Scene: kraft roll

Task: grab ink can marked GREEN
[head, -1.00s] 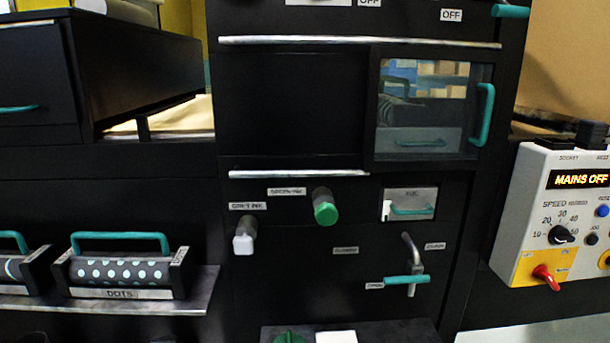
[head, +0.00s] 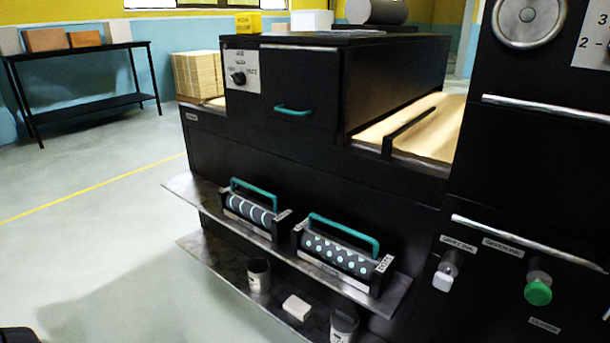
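Two dark cans stand on the lower shelf in the head view: one can (head: 258,275) at the shelf's left part, and another can (head: 343,324) at the bottom edge, partly cut off. Both carry light labels too small to read, so I cannot tell whether either is the GREEN ink can. A green-capped spout (head: 538,291) sits on the black panel at the right under a label that seems to read GREEN INK.
A white block (head: 297,307) lies between the cans on the lower shelf (head: 225,263). Above, the upper shelf (head: 195,192) holds two patterned rollers with teal handles, a striped roller (head: 250,209) and a dotted roller (head: 336,255). Open floor (head: 110,245) is at the left.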

